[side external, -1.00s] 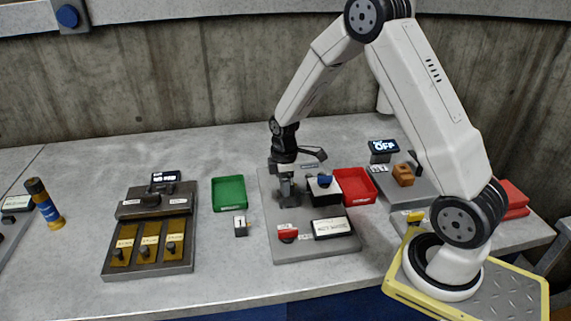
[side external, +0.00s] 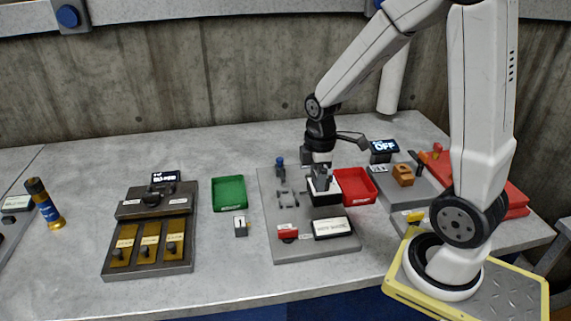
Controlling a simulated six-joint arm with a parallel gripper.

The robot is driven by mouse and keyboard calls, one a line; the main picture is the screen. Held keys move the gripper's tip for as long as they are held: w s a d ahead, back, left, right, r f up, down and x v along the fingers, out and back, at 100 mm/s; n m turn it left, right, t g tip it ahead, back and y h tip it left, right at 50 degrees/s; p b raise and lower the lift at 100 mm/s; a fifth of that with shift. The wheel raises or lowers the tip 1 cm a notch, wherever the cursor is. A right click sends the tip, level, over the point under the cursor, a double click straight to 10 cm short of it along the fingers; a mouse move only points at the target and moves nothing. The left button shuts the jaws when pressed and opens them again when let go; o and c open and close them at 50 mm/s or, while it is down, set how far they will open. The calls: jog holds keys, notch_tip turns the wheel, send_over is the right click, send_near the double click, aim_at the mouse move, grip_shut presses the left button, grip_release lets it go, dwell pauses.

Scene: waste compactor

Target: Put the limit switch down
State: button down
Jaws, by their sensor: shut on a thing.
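My gripper (side external: 321,184) points down over the black box with a white top (side external: 325,198) on the grey base plate (side external: 290,255). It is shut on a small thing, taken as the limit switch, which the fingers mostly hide. I cannot tell whether the held thing touches the box. To the left on the plate are small grey bracket pieces (side external: 287,199) and a blue-topped post (side external: 280,164).
A red tray (side external: 372,196) stands close right of the gripper, and a green tray (side external: 229,207) to the left. A red labelled part (side external: 287,231) and a white label plate (side external: 332,228) sit at the plate's front. A block marked 1 (side external: 240,226) stands left.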

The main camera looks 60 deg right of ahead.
jog(key=shift+s+a+r, duration=0.15)
jog(key=shift+s+r, duration=0.15)
jog(key=shift+s, duration=0.4)
jog(key=shift+s+a+r, duration=0.1)
jog(key=shift+s+r, duration=0.2)
jog(key=shift+s, duration=0.35)
jog(key=s+d+f, duration=0.1)
jog(key=s+d, duration=0.9)
jog(key=d, duration=0.1)
jog(key=shift+s+d+f, duration=0.15)
jog(key=shift+s+f, duration=0.15)
jog(key=shift+s, duration=0.05)
